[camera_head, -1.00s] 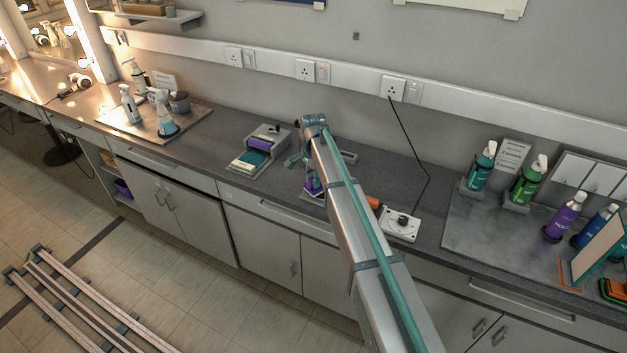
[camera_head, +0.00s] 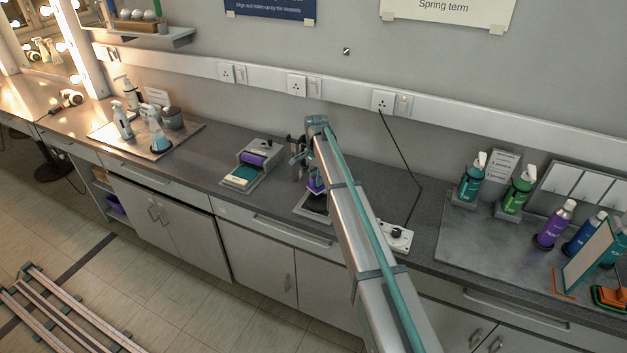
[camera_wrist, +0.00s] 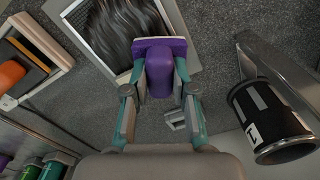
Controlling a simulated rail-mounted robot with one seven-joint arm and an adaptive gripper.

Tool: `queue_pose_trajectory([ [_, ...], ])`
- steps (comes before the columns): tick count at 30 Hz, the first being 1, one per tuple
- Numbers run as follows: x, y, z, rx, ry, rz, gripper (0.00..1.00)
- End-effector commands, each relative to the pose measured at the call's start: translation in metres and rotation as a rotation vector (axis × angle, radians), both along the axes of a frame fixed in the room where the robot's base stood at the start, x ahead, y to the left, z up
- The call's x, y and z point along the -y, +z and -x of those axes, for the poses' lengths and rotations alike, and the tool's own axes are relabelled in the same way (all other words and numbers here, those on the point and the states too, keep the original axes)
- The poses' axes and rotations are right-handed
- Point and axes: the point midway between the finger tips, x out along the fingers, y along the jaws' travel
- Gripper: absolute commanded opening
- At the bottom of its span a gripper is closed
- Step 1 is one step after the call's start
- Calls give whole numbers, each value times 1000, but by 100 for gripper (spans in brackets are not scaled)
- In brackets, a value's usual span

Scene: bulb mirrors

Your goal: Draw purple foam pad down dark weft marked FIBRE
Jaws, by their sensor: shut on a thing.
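The purple foam pad (camera_wrist: 160,62) is held between the two fingers of my gripper (camera_wrist: 159,85) in the wrist view. It also shows in the head view (camera_head: 316,186), just past the end of my arm. A dark, streaked hair weft (camera_wrist: 122,32) lies in a pale frame (camera_wrist: 190,40) at the top of the wrist view. The pad overlaps the weft's lower right end in that view; I cannot tell whether it touches. In the head view the dark weft (camera_head: 314,206) shows partly beside my arm. No FIBRE marking is readable.
A holder with a purple roll and teal pad (camera_head: 241,174) stands left of the weft. A white dial box (camera_head: 397,238) is to the right. A tray with orange and black pieces (camera_wrist: 28,62) and a black cylinder (camera_wrist: 268,122) flank my gripper in the wrist view.

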Motion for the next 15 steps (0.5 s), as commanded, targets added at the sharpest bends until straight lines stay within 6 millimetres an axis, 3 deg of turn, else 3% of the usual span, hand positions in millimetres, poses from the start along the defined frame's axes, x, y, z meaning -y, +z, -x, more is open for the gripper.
queue_pose_trajectory([
  [15, -1, -3, 0, 1, 0, -1, 0],
])
